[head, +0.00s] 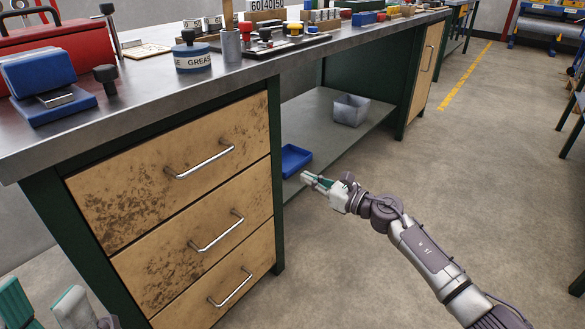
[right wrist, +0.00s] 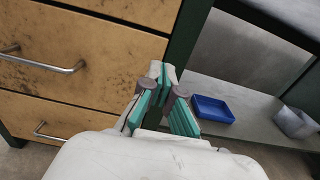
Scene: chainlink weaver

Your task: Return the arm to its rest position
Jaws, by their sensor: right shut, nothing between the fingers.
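My right arm reaches in from the lower right in the head view. Its right gripper (head: 308,178) is shut and empty, in the air in front of the workbench's lower shelf (head: 330,125). In the right wrist view the right gripper (right wrist: 166,80) has its teal-padded fingers together at the tips, with nothing between them. The wooden drawers (right wrist: 80,75) are beyond it to the left. My left gripper (head: 42,300) shows only in part at the bottom left corner of the head view. Its two teal fingers stand apart with nothing seen between them.
The workbench (head: 130,125) has three handled drawers. A blue tray (head: 295,160) and a grey bin (head: 350,110) sit on its shelf. A red toolbox (head: 60,40), a grease tin (head: 191,57) and small parts stand on top. Open floor (head: 400,200) lies to the right.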

